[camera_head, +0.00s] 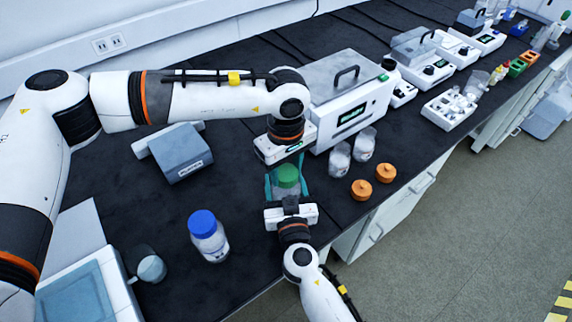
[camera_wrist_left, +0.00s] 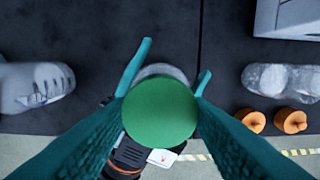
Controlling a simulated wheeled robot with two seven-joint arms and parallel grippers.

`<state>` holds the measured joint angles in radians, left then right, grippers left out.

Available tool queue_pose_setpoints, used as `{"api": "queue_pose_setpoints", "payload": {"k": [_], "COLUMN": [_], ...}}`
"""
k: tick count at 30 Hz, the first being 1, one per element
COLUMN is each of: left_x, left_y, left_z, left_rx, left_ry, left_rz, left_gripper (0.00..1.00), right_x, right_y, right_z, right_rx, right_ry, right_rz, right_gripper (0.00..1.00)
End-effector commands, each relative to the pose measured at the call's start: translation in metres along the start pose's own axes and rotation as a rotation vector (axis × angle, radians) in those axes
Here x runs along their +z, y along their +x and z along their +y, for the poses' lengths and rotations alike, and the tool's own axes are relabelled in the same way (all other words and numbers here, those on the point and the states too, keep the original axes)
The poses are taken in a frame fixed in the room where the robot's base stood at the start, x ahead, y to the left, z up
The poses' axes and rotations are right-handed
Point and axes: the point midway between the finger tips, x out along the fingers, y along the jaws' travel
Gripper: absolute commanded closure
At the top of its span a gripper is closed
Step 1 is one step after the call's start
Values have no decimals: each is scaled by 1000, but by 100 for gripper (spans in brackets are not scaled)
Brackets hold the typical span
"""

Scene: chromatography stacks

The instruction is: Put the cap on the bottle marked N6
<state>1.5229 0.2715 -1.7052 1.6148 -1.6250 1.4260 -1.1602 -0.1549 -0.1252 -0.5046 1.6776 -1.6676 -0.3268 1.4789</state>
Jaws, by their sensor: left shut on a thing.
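A green cap (camera_head: 288,175) is held in my left gripper (camera_head: 286,168). In the left wrist view the same cap (camera_wrist_left: 160,110) sits between the two teal fingers. A clear bottle (camera_head: 287,189) stands under the cap, and its edge (camera_wrist_left: 162,71) shows behind the cap in the left wrist view. I cannot tell whether cap and bottle touch. My right gripper (camera_head: 287,194) comes in from the front with a finger on each side of this bottle; its grip is unclear. No N6 marking is readable.
A blue-capped bottle (camera_head: 208,236) stands at the left. Two clear bottles (camera_head: 340,158) (camera_head: 363,144) and two orange caps (camera_head: 362,189) (camera_head: 386,172) are at the right. A white instrument (camera_head: 350,112) stands behind.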

Motion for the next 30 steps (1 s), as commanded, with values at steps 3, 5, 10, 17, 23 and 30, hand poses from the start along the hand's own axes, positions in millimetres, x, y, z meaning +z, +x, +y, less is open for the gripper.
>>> {"api": "queue_pose_setpoints", "payload": {"k": [3,5,10,17,23,30], "left_x": [0,0,0,0,0,1], "left_y": [3,4,4,4,4,4], "left_z": [0,0,0,0,0,0], "left_rx": [0,0,0,-1,-1,-1], "left_ry": [0,0,58,525,1012,1524], "left_rz": [0,0,0,2,1,0], "left_gripper": [75,75,75,75,75,75], "right_x": [0,0,0,0,0,0], "right_y": [0,0,0,0,0,0], "right_z": [0,0,0,0,0,0], "right_rx": [0,0,0,0,0,0], "right_ry": [0,0,0,0,0,0], "right_rz": [1,1,1,1,1,1], "right_gripper": [78,78,100,100,100,100]}}
